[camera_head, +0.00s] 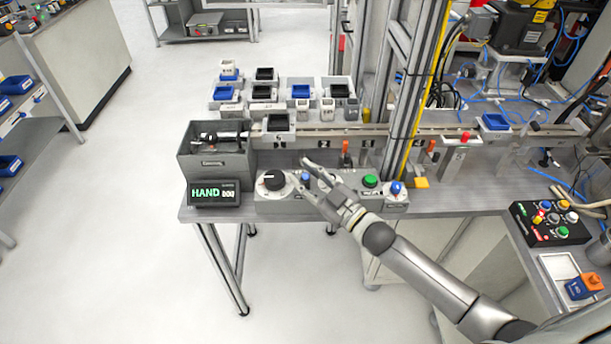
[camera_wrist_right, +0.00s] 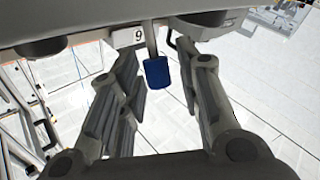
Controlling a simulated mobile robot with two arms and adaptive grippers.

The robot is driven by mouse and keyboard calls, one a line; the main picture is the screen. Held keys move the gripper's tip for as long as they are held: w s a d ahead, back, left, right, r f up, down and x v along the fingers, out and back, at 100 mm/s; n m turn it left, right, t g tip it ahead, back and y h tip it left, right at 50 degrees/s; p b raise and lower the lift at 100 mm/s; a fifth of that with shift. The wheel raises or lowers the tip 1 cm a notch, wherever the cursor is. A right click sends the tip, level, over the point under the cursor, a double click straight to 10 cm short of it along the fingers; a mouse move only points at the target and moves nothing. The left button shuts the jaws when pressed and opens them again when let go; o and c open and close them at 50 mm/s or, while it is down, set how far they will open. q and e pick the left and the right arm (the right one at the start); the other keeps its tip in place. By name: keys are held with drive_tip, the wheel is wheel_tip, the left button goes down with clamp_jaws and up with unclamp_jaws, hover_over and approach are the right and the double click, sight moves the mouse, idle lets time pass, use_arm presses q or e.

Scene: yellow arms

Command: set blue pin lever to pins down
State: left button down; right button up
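The blue pin lever (camera_head: 305,178) shows as a small blue handle on the grey control panel at the front edge of the bench, between the fingers of my right gripper (camera_head: 299,169). In the right wrist view the blue handle (camera_wrist_right: 157,73) sits on a thin grey stem, with a finger on each side. My right gripper is open, and visible gaps separate the handle from the fingers. The lever's position marking is not readable in the head view. My left gripper is not in view.
A black dial (camera_head: 274,180) is left of the lever. A green button (camera_head: 370,181) and another blue knob (camera_head: 396,189) are to the right. A HAND display (camera_head: 214,193) and grey bin (camera_head: 215,167) stand at left. A conveyor rail (camera_head: 335,133) runs behind the panel.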

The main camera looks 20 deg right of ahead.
idle(0.3)
drive_tip(key=v, duration=1.2)
drive_tip(key=shift+a, duration=0.1)
idle(0.3)
